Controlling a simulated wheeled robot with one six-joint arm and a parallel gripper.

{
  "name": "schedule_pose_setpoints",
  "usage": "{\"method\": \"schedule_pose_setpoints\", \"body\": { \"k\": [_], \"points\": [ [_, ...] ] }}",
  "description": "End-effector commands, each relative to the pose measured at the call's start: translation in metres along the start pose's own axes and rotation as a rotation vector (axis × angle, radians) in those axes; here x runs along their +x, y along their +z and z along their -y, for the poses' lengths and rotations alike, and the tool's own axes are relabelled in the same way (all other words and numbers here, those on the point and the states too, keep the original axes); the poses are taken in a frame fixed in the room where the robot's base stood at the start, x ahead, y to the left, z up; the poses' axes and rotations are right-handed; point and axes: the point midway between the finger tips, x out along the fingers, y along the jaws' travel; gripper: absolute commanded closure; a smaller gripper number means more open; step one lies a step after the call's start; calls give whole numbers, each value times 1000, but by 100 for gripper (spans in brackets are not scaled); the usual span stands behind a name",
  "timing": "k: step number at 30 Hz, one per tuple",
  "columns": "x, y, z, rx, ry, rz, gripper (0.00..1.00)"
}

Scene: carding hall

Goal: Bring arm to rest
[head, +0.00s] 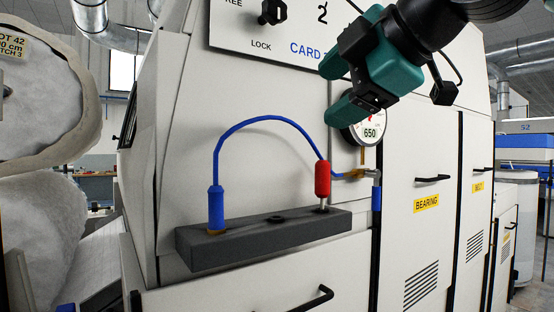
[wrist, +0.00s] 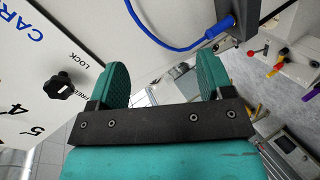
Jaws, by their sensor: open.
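My gripper (head: 334,92) is open and empty, with teal fingers, in the upper right of the head view, in front of the machine panel and close to the round gauge. In the wrist view its two fingers (wrist: 164,78) stand apart with nothing between them. Part of my arm shows above it at the top right edge. The gripper is above and to the right of the dark socket block (head: 262,240) and appears clear of the blue cable (head: 265,120).
The cable arcs from a blue plug (head: 215,208) to a red plug (head: 322,180) with bare metal showing below it. A gauge (head: 369,130) reading 650, a brass fitting (head: 353,174) and a selector knob (head: 272,12) are near. Cabinet handles (head: 433,178) protrude at right.

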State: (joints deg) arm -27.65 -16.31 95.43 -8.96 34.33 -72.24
Motion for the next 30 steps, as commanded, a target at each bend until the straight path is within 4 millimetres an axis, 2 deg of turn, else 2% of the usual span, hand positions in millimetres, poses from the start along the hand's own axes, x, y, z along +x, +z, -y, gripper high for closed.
{"method": "schedule_pose_setpoints", "body": {
  "k": [1,2,3,5,6,9,12,15,18,20,30],
  "points": [
    [14,14,38,123,-104,28,26],
    [21,21,60,200,-161,44,26],
    [27,30,90,307,-236,73,26],
    [32,42,137,471,-347,128,26],
    [33,49,168,582,-418,172,26],
    [25,62,242,847,-577,301,26],
    [8,67,303,1070,-700,437,26],
    [-8,67,344,1229,-780,550,26],
    [-19,66,367,1319,-824,622,26],
    [-22,65,373,1345,-835,643,26],
    [-23,65,374,1348,-836,645,26]
  ]
}}
